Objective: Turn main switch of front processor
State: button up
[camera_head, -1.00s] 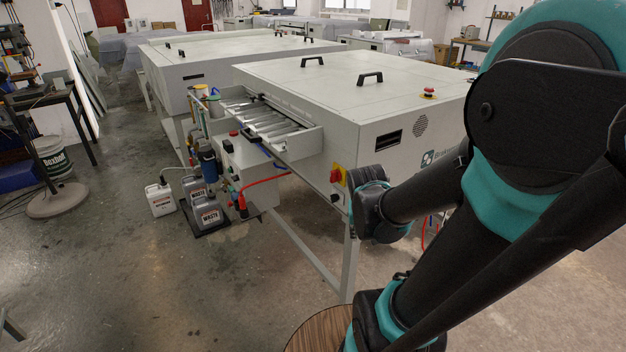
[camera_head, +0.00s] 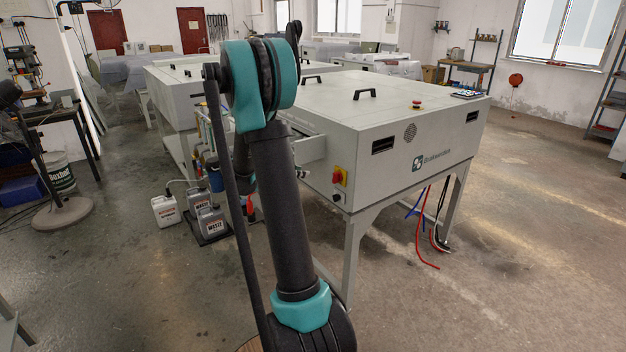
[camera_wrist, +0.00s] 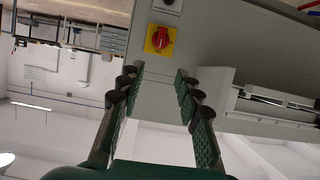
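The fingers are apart from the switch.
A red emergency button (camera_head: 417,104) sits on the processor's top. Grey waste canisters (camera_head: 210,219) and a white canister (camera_head: 165,210) stand on the floor at the left. Red and blue hoses (camera_head: 422,240) hang below the processor. The floor at the right is clear.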

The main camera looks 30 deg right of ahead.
aim_at(333, 175)
jog(key=x, duration=1.7)
jog(key=shift+d, duration=0.15)
grip_shut()
